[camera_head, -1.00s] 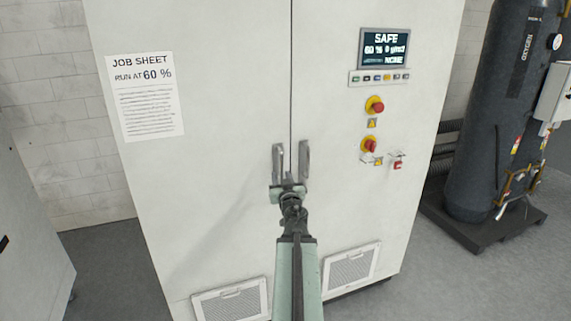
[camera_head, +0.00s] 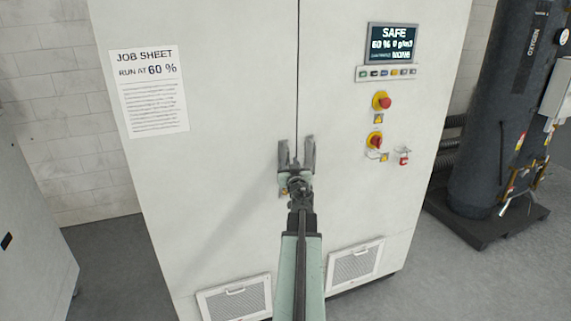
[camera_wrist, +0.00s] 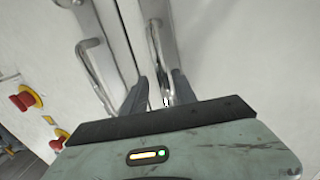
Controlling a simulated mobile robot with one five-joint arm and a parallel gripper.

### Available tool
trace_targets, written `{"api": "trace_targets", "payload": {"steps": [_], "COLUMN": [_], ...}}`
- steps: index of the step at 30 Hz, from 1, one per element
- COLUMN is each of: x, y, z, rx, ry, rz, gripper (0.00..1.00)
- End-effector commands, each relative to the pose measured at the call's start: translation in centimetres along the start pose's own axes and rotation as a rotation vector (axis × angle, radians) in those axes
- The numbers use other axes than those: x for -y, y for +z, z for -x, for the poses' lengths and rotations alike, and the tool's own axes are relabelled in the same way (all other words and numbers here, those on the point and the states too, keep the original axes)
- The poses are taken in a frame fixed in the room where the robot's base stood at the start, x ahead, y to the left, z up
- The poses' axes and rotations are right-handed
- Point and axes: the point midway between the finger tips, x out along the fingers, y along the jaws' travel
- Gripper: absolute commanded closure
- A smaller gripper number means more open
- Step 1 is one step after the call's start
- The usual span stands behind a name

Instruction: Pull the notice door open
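The notice door (camera_head: 215,170) is the left door of the white cabinet, with a job sheet (camera_head: 150,92) on it. It looks closed against the right door at the centre seam. My gripper (camera_head: 294,168) is at the two upright handles by the seam. In the wrist view, the notice door's handle (camera_wrist: 156,48) runs down between my gripper's two dark fingers (camera_wrist: 160,88). The fingers stand apart, with a gap beside the handle. The right door's handle (camera_wrist: 97,68) is outside the fingers, to the left. Contact with the handle is not clear.
The right door carries a display (camera_head: 392,44), a red emergency button (camera_head: 383,102) and a red-yellow switch (camera_head: 375,141). A dark oxygen cylinder (camera_head: 490,110) stands to the right. A grey cabinet (camera_head: 32,225) is at the left edge. Floor is open between it and the white cabinet.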

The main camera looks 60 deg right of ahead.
Motion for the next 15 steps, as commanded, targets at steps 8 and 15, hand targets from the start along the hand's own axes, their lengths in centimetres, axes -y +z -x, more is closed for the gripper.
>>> {"api": "trace_targets", "payload": {"steps": [8, 15], "x": [0.41, 0.47], "y": [0.0, 0.01], "z": [-0.03, -0.04], "rx": [0.0, 0.0], "ry": [-0.004, -0.004], "rz": [0.0, 0.0], "gripper": [1.0, 1.0]}}
